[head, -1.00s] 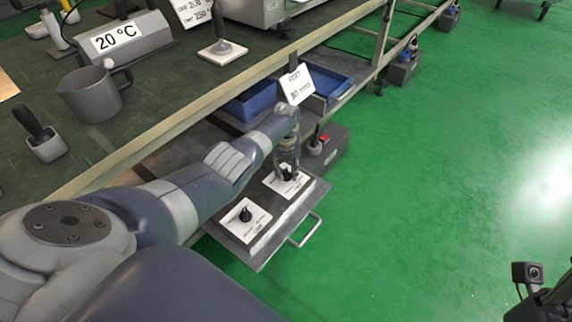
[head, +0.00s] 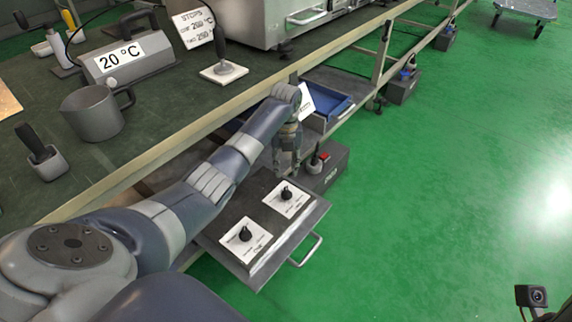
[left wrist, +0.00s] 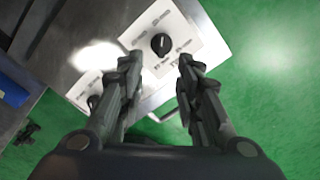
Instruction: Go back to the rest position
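My left gripper (head: 287,160) hangs at the edge of the workbench, above and behind the grey drawer panel (head: 232,252). In the left wrist view its two fingers (left wrist: 156,72) are spread apart with nothing between them. The panel carries two white plates with black knobs, a far knob (head: 286,194) and a near knob (head: 245,234). One black knob (left wrist: 160,43) shows beyond the fingertips in the left wrist view, apart from them.
Blue bins (head: 330,100) and a box with a red button (head: 325,172) are below.

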